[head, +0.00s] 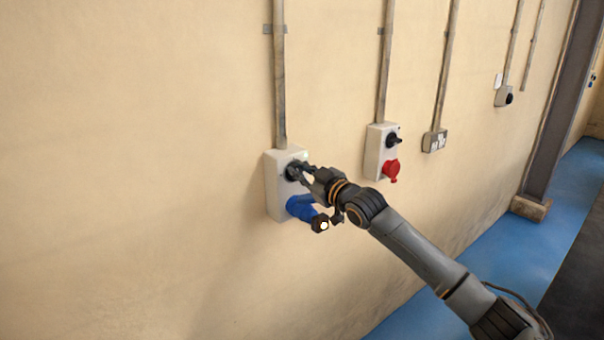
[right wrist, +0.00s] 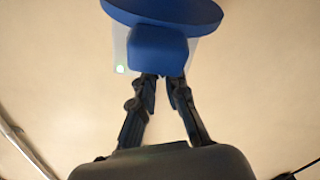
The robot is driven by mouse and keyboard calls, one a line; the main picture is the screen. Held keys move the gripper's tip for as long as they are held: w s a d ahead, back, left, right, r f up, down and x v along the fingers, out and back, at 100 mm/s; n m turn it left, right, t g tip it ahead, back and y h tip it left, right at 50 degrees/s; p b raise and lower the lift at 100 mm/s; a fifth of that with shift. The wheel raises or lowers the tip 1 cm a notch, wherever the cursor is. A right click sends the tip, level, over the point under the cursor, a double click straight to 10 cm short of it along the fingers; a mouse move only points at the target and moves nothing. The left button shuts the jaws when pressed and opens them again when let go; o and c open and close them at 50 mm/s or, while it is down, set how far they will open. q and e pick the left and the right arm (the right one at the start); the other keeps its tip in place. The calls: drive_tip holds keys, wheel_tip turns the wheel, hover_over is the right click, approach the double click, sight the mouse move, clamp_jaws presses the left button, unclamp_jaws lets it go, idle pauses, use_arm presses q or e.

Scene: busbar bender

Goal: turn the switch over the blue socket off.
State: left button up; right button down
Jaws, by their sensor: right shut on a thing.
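The blue socket (head: 302,206) sticks out from the lower part of a white box (head: 274,190) on the wall. The dark rotary switch (head: 290,172) is above it on the same box, partly hidden by my gripper. My right gripper (head: 299,171) reaches in from the right and is shut on the switch knob. In the right wrist view, the blue socket (right wrist: 160,45) fills the top middle, and the fingers (right wrist: 165,78) converge behind it, so the knob is hidden there. My left gripper is not in view.
A similar box with a red socket (head: 391,170) and a black switch (head: 392,140) is to the right. A double outlet (head: 434,141) and another small fitting (head: 503,97) are farther along. Conduits run up the wall. The wall left of the blue socket is bare.

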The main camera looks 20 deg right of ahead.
drive_tip(key=n, duration=0.3)
drive_tip(key=shift+s+a+f, duration=0.1)
drive_tip(key=shift+a+f, duration=0.1)
drive_tip(key=shift+a, duration=0.05)
drive_tip(key=n, duration=0.2)
drive_tip(key=shift+a+f+n+p, duration=0.15)
drive_tip(key=shift+n+p, duration=0.15)
drive_tip(key=shift+p, duration=0.05)
drive_tip(key=n, duration=0.3)
drive_tip(key=shift+s+a+f+n+p, duration=0.1)
drive_tip(key=shift+a+f+n+p, duration=0.05)
drive_tip(key=shift+f+n+p, duration=0.4)
drive_tip(key=shift+f+n, duration=0.05)
drive_tip(key=shift+n, duration=0.6)
drive_tip(key=shift+f+n+p, duration=0.2)
drive_tip(key=shift+n, duration=0.6)
drive_tip(key=shift+f, duration=0.1)
drive_tip(key=c, duration=1.4)
unclamp_jaws()
drive_tip(key=shift+o, duration=0.2)
drive_tip(key=shift+s, duration=0.1)
drive_tip(key=v, duration=1.2)
